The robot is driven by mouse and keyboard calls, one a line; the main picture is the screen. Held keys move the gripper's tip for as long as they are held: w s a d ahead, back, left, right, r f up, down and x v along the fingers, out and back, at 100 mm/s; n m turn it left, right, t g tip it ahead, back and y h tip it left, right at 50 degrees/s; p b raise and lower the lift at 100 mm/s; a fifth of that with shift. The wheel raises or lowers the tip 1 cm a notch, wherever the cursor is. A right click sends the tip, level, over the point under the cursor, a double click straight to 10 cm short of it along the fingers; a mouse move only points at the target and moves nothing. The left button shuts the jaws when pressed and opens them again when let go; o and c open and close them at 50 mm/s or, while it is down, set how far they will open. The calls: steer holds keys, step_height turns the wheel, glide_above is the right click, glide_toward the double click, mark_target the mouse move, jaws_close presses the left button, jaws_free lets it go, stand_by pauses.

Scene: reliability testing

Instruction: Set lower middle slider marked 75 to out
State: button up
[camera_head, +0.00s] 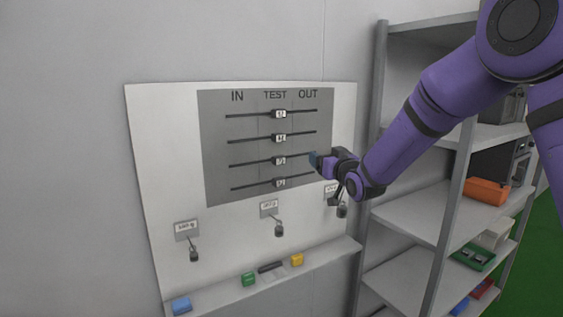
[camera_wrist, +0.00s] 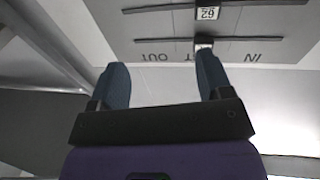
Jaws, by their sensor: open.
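The grey slider panel (camera_head: 220,140) has several horizontal tracks under the words IN, TEST and OUT. The lower middle slider (camera_head: 280,161) is on the third track, in the TEST column; its number is too small to read surely. My gripper (camera_head: 313,160) is near the right, OUT end of that track, to the right of the slider. In the wrist view my gripper (camera_wrist: 163,80) has its two blue fingers apart with nothing between them. The panel is upside down there, with the top slider (camera_wrist: 203,43) near the right finger and a numbered slider (camera_wrist: 208,13) beyond.
The top slider also shows in the head view (camera_head: 280,114), with the second (camera_head: 280,138) and bottom (camera_head: 280,183) sliders, all under TEST. A shelf rack (camera_head: 410,210) stands close on the right.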

mark_target(281, 159)
steer(key=w+a+f+n+t+y, duration=0.2)
steer(key=a+f+y, duration=0.3)
steer(key=a+f, duration=0.3)
steer(key=x, duration=1)
steer(key=shift+w+a+f, duration=0.15)
steer(key=shift+w+f, duration=0.1)
steer(key=shift+w, duration=0.2)
